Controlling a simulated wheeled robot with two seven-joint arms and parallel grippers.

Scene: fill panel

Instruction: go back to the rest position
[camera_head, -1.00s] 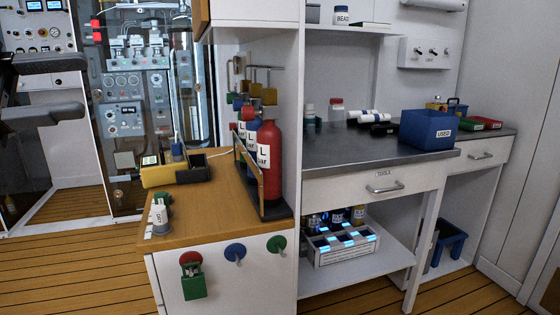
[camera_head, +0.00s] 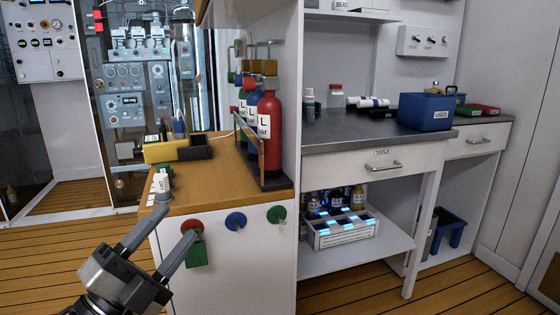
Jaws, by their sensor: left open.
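My left gripper (camera_head: 168,239) is at the lower left of the head view. Its two grey fingers are spread apart with nothing between them. It is in front of the white cabinet (camera_head: 245,270), and its right fingertip overlaps the red round knob (camera_head: 192,226) in the picture. I cannot tell whether it touches the knob. A green tag (camera_head: 197,252) hangs under that knob. My right gripper is not in view.
On the wooden counter (camera_head: 210,185) stand red and blue bottles (camera_head: 269,135) in a rack, a yellow-and-black box (camera_head: 175,150) and a small white-labelled cylinder (camera_head: 162,184). A desk (camera_head: 350,143) with a blue bin (camera_head: 426,111) is to the right. Wooden floor (camera_head: 45,265) is clear at left.

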